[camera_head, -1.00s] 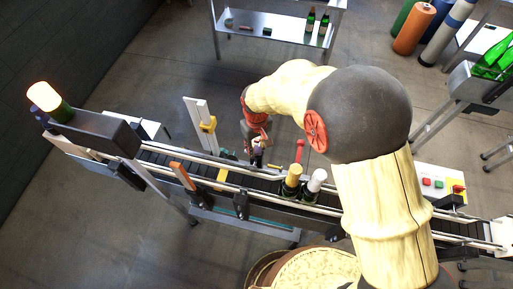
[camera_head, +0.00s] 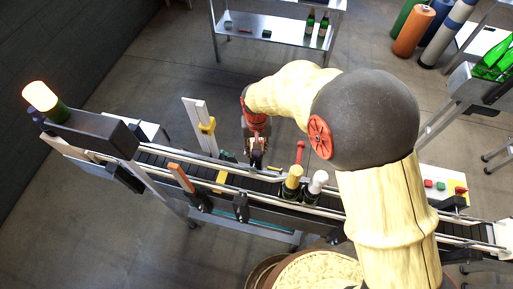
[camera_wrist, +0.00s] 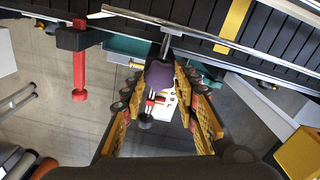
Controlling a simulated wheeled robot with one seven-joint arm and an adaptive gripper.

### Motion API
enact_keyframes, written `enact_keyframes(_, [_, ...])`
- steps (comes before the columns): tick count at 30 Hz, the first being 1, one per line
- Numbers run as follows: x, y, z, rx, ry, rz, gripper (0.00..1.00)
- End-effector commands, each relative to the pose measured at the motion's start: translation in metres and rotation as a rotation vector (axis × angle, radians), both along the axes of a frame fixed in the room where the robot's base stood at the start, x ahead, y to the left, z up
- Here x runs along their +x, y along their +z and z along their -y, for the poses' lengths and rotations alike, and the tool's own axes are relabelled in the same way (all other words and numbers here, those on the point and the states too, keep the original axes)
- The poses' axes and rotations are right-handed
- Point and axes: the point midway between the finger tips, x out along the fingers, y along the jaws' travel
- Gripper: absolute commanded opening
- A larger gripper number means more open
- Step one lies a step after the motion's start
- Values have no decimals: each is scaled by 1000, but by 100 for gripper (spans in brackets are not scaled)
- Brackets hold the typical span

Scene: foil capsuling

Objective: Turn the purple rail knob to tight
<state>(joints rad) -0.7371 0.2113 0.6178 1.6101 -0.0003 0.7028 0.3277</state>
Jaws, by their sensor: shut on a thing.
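The purple rail knob (camera_wrist: 160,74) sits at the conveyor's rail in the wrist view, at the end of a metal rod. My gripper (camera_wrist: 165,92) has its orange fingers on both sides of the knob and is shut on it. In the head view my gripper (camera_head: 257,158) is at the far side of the conveyor, and it largely hides the knob there. A white label with dark lettering shows just below the knob in the wrist view; its marks are too small to read.
The conveyor (camera_head: 160,155) runs across the view with metal guide rails. A gold-topped bottle (camera_head: 292,183) and a white-topped bottle (camera_head: 315,187) stand on it. A red handle (camera_wrist: 79,80) hangs left of my gripper in the wrist view. A lit lamp (camera_head: 40,95) is at far left.

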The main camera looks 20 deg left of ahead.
Motion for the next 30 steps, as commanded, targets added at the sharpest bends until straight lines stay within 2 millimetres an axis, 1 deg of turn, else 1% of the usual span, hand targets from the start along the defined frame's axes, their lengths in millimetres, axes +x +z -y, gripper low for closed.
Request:
enact_keyframes(7, [1, 1, -1, 2, -1, 2, 4])
enact_keyframes(8, [1, 1, -1, 2, -1, 2, 31])
enact_keyframes(17, [0, 0, 0, 1, 0, 1, 48])
enact_keyframes(26, [0, 1, 0, 1, 0, 1, 48])
enact_keyframes(30, [1, 12, -1, 3, 0, 3, 48])
